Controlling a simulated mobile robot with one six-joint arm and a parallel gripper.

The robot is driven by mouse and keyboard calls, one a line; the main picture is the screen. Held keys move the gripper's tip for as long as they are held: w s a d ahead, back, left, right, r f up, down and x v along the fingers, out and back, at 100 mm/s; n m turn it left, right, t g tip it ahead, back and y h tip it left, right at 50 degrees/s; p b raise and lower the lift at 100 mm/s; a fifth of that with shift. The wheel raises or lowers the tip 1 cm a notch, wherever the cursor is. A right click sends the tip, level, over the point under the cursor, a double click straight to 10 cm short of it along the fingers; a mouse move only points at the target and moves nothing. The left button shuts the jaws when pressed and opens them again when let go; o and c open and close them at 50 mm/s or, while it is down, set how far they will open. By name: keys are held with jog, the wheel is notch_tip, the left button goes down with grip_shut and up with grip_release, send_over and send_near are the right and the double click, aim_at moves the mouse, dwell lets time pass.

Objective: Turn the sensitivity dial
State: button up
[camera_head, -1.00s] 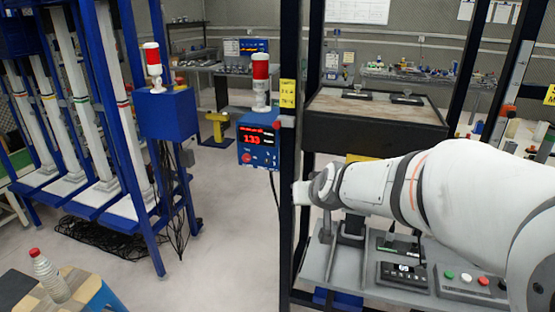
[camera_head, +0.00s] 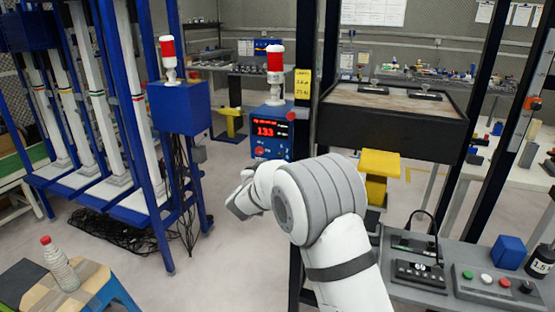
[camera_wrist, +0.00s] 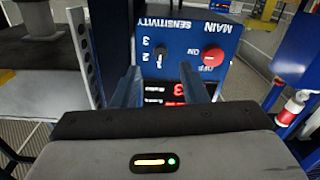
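The blue control box (camera_head: 262,138) with a red lit display stands left of the dark post in the head view. In the wrist view its panel (camera_wrist: 185,30) appears upside down. The sensitivity dial (camera_wrist: 161,57) is a small dark knob beside the numbers 2 and 3. The red main knob (camera_wrist: 213,58) is to its right. My gripper (camera_wrist: 164,82) is open, its two fingers pointing at the panel, with the dial between them in the picture. Whether the fingers touch the panel I cannot tell. In the head view the fingertips are not clear.
A red and white beacon (camera_head: 275,72) stands on the box. The dark post (camera_head: 302,130) is close to its right. A worktable (camera_head: 395,105) and yellow stand (camera_head: 378,170) are farther right. A stool (camera_head: 75,285) with a bottle (camera_head: 59,264) is at lower left.

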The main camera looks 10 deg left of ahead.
aim_at(280, 155)
jog(key=x, duration=0.5)
jog(key=shift+a, duration=0.1)
grip_shut()
dwell(0.3)
